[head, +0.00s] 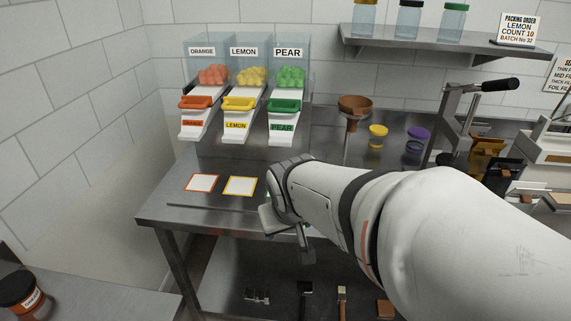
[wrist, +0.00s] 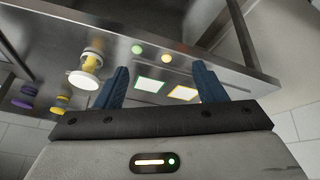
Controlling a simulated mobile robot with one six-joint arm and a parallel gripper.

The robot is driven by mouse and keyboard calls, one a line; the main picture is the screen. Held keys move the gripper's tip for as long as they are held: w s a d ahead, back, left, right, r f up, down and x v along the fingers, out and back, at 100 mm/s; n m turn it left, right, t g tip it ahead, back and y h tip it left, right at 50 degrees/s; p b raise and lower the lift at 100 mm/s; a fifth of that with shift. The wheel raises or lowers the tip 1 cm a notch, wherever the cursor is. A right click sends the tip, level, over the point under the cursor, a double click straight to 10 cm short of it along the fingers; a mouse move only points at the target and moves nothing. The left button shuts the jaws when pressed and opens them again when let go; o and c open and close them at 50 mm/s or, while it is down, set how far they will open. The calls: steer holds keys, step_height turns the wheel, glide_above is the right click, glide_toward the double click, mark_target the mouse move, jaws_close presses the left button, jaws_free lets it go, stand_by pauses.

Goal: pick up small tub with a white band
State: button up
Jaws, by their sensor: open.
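A small tub (wrist: 90,64) with yellow contents and a white round end stands on the steel table in the wrist view, left of my gripper. I cannot clearly make out a separate white band on its side. In the head view my arm hides that part of the table. My gripper (wrist: 161,72) is open, with nothing between its two blue fingers. The tub is outside the fingers and apart from them. In the head view my gripper (head: 287,232) shows low near the table's front edge.
Orange-edged (head: 201,183) and yellow-edged (head: 240,186) cards lie on the table. A lever press (head: 458,120) stands right. Gummy dispensers (head: 240,100) line the back.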

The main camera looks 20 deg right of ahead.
steer(key=o, duration=0.4)
steer(key=w+d+f+t, duration=0.1)
steer(key=w+d, duration=0.1)
steer(key=d, duration=0.2)
steer(key=w+d+f+t+h+b, duration=0.1)
steer(key=w+d+f, duration=0.1)
steer(key=w+d, duration=0.1)
steer(key=w+d+f+m+t+h, duration=0.1)
steer(key=w+d, duration=0.1)
steer(key=d, duration=0.4)
steer(key=shift+w+f, duration=0.25)
steer(key=shift+f, duration=0.15)
steer(key=d+f+t, duration=0.1)
steer(key=d, duration=0.2)
steer(key=d+f+t+b, duration=0.1)
steer(key=d+f+t, duration=0.1)
steer(key=d, duration=0.1)
steer(key=d+f+t+b, duration=0.1)
steer(key=d+f, duration=0.1)
steer(key=d, duration=0.1)
steer(key=shift+w+d+f+t+y, duration=0.25)
steer(key=shift+w+t+y, duration=0.15)
steer(key=shift+s+d+f+t+y, duration=0.3)
steer(key=shift+d+t, duration=0.05)
steer(key=shift+t, duration=0.15)
steer(key=shift+r+x, duration=0.15)
steer(key=shift+x, duration=1.75)
steer(key=shift+r+x, duration=0.15)
steer(key=shift+x, duration=1.75)
